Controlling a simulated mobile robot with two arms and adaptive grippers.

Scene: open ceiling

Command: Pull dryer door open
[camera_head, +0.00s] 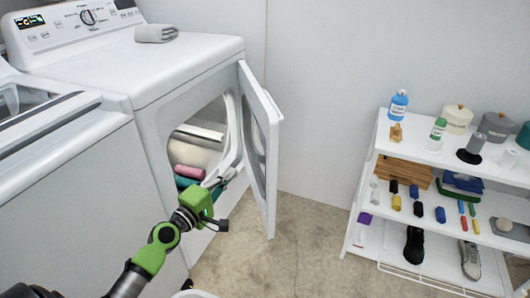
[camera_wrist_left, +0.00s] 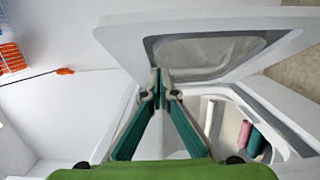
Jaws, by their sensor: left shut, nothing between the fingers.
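The white dryer (camera_head: 190,72) stands at the left with its control panel at the back. Its door (camera_head: 272,165) stands wide open, swung out to the right, and the drum opening shows folded pink, teal and pale cloths (camera_head: 188,170). My left gripper (camera_head: 222,180) is at the opening, on the inner side of the door, with its fingers shut and empty. In the left wrist view the closed fingertips (camera_wrist_left: 160,82) appear in front of the lower edge of the door (camera_wrist_left: 225,55); I cannot tell whether they touch it. My right gripper is in neither view.
A white washer (camera_head: 65,170) stands left of the dryer. A grey folded towel (camera_head: 156,33) lies on the dryer top. A white shelf rack (camera_head: 362,205) with bottles, jars and shoes stands at the right. Bare floor (camera_head: 300,235) lies between door and rack.

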